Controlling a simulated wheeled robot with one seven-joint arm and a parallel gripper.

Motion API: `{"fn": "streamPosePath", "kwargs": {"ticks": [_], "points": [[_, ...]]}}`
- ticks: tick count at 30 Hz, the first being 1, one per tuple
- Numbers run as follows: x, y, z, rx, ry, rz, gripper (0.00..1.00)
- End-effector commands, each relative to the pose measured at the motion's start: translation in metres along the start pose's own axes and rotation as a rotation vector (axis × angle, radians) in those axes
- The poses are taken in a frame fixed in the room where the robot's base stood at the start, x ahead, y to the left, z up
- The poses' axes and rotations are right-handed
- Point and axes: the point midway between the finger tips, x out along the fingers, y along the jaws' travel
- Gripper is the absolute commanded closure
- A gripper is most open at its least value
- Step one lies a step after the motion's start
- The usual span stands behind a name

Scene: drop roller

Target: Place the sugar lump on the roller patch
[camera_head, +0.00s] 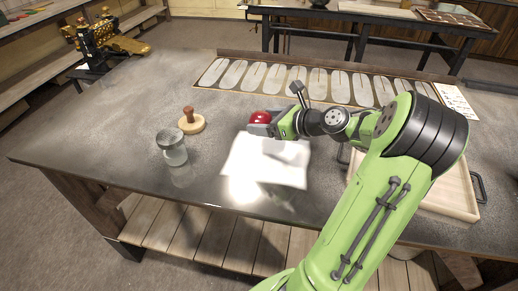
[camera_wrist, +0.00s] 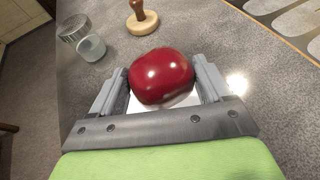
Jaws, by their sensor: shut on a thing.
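A glossy dark red lump, the likely sugar lump (camera_wrist: 163,76), sits between the two grey fingers of my gripper (camera_wrist: 160,88) in the wrist view. The fingers are shut on its sides. In the head view the red lump (camera_head: 260,117) shows at the end of my green arm, above a white sheet (camera_head: 262,163) on the table. A brass and black roller machine (camera_head: 115,42) stands at the table's far left corner, well apart from my gripper. No marked roller patch can be made out clearly.
A glass jar (camera_head: 172,148) and a wooden disc with a knob handle (camera_head: 191,121) stand left of the sheet. A long tray of pale oval shapes (camera_head: 270,78) lies along the back. A wooden tray (camera_head: 455,192) is at right, partly behind my arm. The table's left part is clear.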

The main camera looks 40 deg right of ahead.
Motion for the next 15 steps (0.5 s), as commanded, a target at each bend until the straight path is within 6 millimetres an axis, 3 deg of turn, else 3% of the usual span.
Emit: {"fn": "streamPosePath", "kwargs": {"ticks": [1, 9, 15], "points": [[0.007, 0.0, -0.017, 0.004, -0.001, 0.002, 0.59], [0.027, 0.0, -0.064, 0.003, -0.001, 0.002, 0.59], [0.027, 0.0, -0.064, -0.002, -0.001, 0.0, 0.59]]}}
